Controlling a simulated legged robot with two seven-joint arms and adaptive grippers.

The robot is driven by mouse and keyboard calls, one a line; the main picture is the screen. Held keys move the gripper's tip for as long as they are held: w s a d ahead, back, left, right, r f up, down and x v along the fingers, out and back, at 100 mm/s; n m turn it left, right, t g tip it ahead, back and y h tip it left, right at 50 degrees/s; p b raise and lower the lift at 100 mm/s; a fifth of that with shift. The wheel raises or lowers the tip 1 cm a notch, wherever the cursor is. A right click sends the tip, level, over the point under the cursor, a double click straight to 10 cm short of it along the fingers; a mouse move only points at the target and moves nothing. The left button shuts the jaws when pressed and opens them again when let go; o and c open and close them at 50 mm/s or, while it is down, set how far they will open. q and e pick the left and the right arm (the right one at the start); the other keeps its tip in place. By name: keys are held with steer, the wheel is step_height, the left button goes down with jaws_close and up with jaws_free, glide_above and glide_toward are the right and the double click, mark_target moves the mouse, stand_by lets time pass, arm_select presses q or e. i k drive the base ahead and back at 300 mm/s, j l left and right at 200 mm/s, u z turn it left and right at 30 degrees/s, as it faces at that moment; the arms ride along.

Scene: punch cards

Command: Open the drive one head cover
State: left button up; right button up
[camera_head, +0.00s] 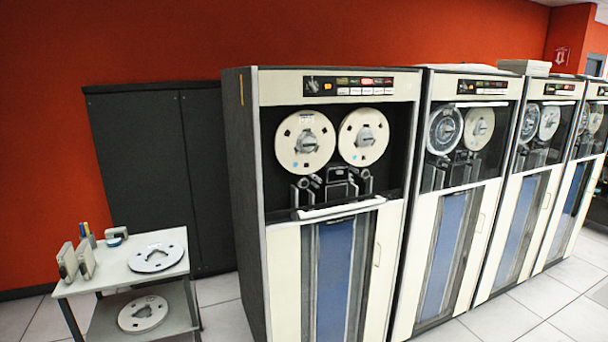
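The nearest tape drive (333,85) stands in the middle of the view, with a black panel of labelled buttons along its top. Two cream reels (305,143) and (364,137) are mounted side by side in its upper bay. Below the reels is the dark head assembly (336,183) with several rollers and blocks. A white horizontal bar (340,208) runs under it, at the bay's lower edge. I cannot tell from here whether the head cover is shut. Neither of my grippers is in view.
More tape drives (470,84) stand in a row to the right. A small white cart (112,278) at the left holds a reel (156,257) on top and another (143,313) on its lower shelf. A dark cabinet (140,160) stands behind. Tiled floor (225,310) shows between cart and drive.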

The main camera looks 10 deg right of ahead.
mark_target(341, 174)
steer(key=i+l+u, duration=0.15)
steer(key=l+u, duration=0.15)
steer(key=l, duration=0.15)
steer(key=i+l+u, duration=0.15)
steer(key=l+u, duration=0.15)
steer(key=l, duration=0.2)
steer(key=l+u, duration=0.25)
steer(key=l, duration=0.2)
steer(key=i+l, duration=0.05)
